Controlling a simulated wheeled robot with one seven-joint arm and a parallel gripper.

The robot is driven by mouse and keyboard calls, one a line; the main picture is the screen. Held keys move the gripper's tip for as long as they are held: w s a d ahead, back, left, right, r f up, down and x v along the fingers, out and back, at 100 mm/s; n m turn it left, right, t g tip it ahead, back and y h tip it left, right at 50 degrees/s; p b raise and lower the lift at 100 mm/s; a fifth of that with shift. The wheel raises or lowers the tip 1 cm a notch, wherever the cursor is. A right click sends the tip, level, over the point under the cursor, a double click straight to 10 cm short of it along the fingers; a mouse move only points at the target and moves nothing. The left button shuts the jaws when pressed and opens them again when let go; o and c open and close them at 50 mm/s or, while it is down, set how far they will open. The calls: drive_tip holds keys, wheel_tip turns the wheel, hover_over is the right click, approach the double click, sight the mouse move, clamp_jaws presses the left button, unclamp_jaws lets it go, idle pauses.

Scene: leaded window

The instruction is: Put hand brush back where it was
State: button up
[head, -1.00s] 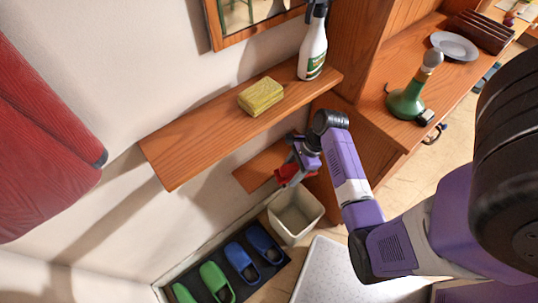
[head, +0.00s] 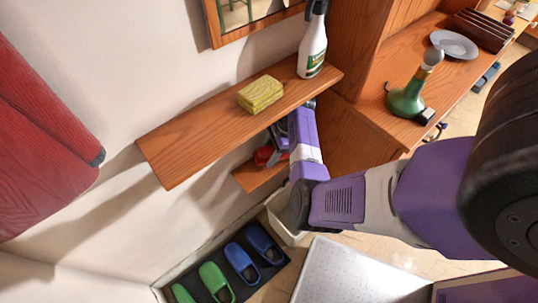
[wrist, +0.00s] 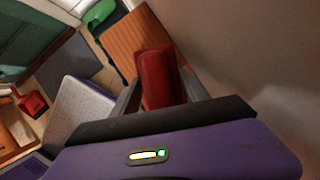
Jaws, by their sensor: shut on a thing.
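The hand brush (head: 264,156) shows as a small red piece in the head view, just above the lower wooden shelf (head: 243,180) and under the upper shelf. In the wrist view the red brush (wrist: 158,75) stands between the two fingers. My gripper (head: 276,148) is shut on it, partly hidden by the upper shelf and my own arm. The lower shelf also shows as orange slats beyond the brush in the wrist view (wrist: 128,42). I cannot tell whether the brush touches the shelf.
The upper shelf (head: 190,157) holds a yellow sponge (head: 260,95) and a white spray bottle (head: 312,45), close above my arm. A pale bin (head: 284,226) and blue and green slippers (head: 240,262) are below. A wooden cabinet (head: 350,150) stands right.

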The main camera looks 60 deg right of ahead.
drive_tip(key=shift+f, duration=0.45)
drive_tip(key=o, duration=0.9)
drive_tip(key=shift+f, duration=0.1)
